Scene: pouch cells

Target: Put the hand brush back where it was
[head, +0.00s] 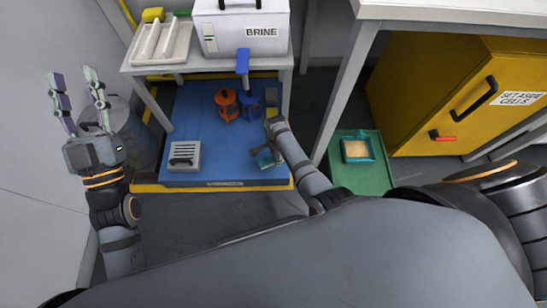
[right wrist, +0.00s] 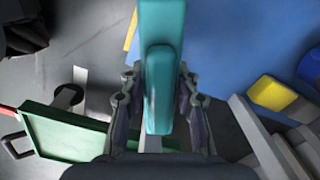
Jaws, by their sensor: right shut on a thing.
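The hand brush shows as a long teal piece (right wrist: 160,60) between the fingers of my right gripper (right wrist: 158,112) in the right wrist view. In the head view a teal bit of it (head: 268,159) shows at my right gripper (head: 262,152), over the front right of the blue mat. The arm hides part of it, and its bristles are not clear. Whether it touches the mat I cannot tell. My left gripper (head: 78,98) is open and empty, raised at the left, well away from the brush.
On the blue mat (head: 205,115) stand an orange item (head: 227,104), a blue item (head: 250,104) and a grey vented box (head: 184,155). A green tray (head: 375,178) holds a teal-edged tan item (head: 357,149). A yellow cabinet (head: 420,85) stands right; the BRINE box (head: 240,25) is on the bench.

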